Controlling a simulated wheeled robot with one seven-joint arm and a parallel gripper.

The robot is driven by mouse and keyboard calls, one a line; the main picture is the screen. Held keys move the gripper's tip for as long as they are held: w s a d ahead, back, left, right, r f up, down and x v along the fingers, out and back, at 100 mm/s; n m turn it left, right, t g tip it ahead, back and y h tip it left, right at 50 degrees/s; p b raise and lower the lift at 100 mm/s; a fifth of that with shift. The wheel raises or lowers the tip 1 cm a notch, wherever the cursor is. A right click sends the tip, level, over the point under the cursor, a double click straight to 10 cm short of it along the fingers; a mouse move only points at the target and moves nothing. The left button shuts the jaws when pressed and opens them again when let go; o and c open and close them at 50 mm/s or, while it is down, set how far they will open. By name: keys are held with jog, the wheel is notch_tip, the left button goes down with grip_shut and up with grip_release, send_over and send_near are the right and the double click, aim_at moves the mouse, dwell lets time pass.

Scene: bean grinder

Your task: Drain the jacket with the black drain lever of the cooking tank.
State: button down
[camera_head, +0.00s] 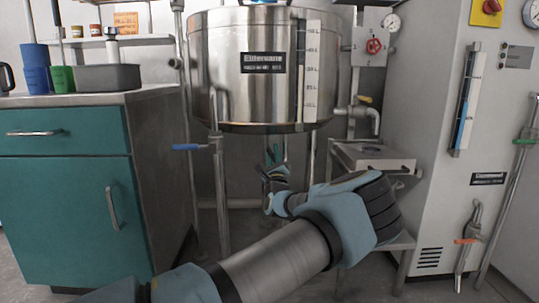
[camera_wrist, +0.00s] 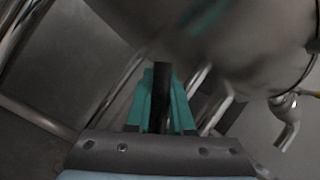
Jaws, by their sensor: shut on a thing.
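The steel cooking tank (camera_head: 220,85) stands on legs at the centre of the head view, and its curved underside (camera_wrist: 250,45) fills the top of the wrist view. My gripper (camera_head: 272,158) is below the tank, with its teal fingers pointing up. In the wrist view my gripper (camera_wrist: 160,85) is shut on the black drain lever (camera_wrist: 161,105), a dark upright bar between the fingers. The lever cannot be made out in the head view, where my gripper and arm cover that spot. Whether any liquid runs out cannot be seen.
A blue-handled valve (camera_head: 187,147) is on the pipe left of my gripper. A yellow-handled outlet (camera_head: 362,107) is at the tank's right. A teal cabinet (camera_head: 65,210) stands left, a small steel stand (camera_head: 372,157) right, and a white machine (camera_head: 430,110) beyond it.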

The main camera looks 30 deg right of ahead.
jog(key=shift+s+d+r+m, duration=0.1)
jog(key=shift+d+m, duration=0.1)
jog(key=shift+m, duration=0.3)
jog(key=c, duration=0.8)
grip_release()
jog(key=p+v, duration=0.2)
jog(key=v, duration=0.8)
jog(key=shift+s+a, duration=0.25)
jog(key=shift+s, duration=0.05)
jog(key=shift+c, duration=0.2)
